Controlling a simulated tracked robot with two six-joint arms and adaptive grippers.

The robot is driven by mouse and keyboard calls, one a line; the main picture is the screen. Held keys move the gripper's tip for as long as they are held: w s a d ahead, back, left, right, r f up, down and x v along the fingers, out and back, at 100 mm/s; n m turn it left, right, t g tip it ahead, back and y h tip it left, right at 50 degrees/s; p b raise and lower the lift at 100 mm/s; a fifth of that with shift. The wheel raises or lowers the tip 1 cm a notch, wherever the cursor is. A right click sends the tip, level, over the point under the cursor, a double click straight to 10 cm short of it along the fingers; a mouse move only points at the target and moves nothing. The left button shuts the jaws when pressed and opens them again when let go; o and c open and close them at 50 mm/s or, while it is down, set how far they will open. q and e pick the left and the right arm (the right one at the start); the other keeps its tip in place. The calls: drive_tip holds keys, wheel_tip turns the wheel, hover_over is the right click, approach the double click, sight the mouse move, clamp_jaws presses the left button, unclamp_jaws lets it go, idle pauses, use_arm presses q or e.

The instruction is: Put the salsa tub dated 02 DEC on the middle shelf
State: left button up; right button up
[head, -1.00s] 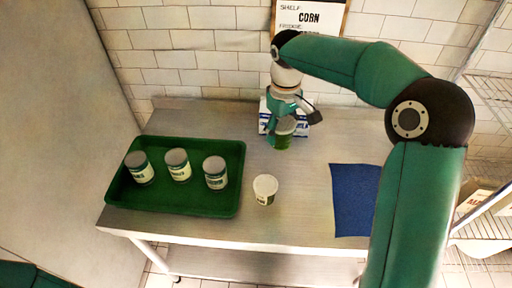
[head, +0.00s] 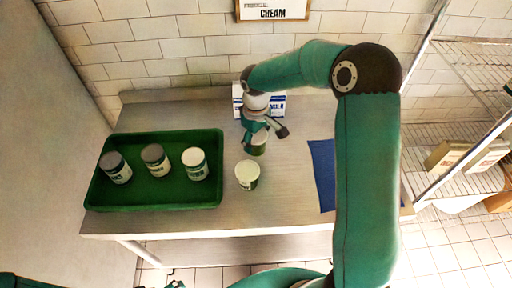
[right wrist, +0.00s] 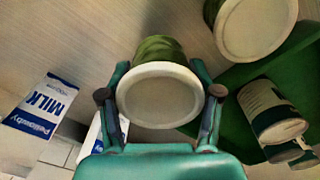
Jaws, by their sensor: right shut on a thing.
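My right gripper (head: 256,136) is shut on a green tub (head: 258,148) at the back of the steel table. In the right wrist view the held tub's white lid (right wrist: 160,95) sits between the two fingers. A second tub with a pale lid (head: 247,174) stands on the table in front of it; it also shows in the right wrist view (right wrist: 255,25). I cannot read a date on either tub. The wire rack (head: 462,138) with several shelves stands at the right.
A green tray (head: 150,203) with three cans (head: 155,160) fills the table's left. A milk carton (head: 277,104) stands behind my gripper. A blue mat (head: 323,175) lies at right, partly behind my arm. Boxes (head: 450,154) sit on the rack.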

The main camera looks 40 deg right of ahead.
sight(256, 150)
drive_tip(key=shift+f, duration=2.25)
drive_tip(key=shift+f, duration=0.15)
drive_tip(key=o, duration=1.4)
drive_tip(key=shift+c, duration=0.2)
